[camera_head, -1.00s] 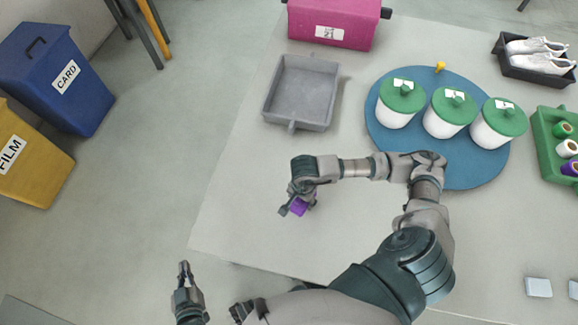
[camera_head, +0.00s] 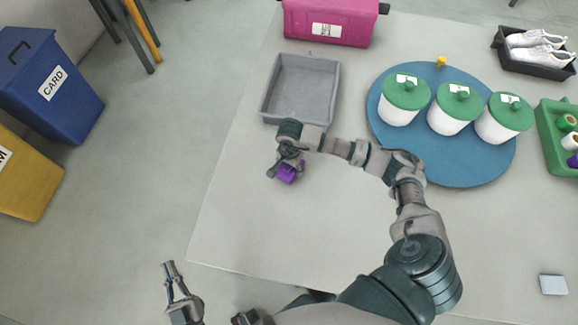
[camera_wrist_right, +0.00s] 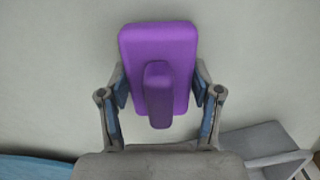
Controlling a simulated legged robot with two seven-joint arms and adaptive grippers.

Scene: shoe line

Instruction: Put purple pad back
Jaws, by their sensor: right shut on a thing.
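The purple pad (camera_head: 289,173) is held by my right gripper (camera_head: 285,166), in front of the grey tray. In the right wrist view, the purple pad (camera_wrist_right: 158,50) has a darker raised grip, and the fingers of my right gripper (camera_wrist_right: 160,95) stand on both sides of it. I cannot tell whether the pad touches the table. My left gripper (camera_head: 170,275) is off the table's front left side, empty, with its two fingers close together; a gap between them is hard to judge.
The grey tray (camera_head: 264,108) is empty and stands just behind my right gripper. A blue round mat (camera_head: 455,172) with white, green-lidded tubs (camera_head: 455,108) lies to the right. A magenta box (camera_head: 330,22) is at the back. The table's front left is clear.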

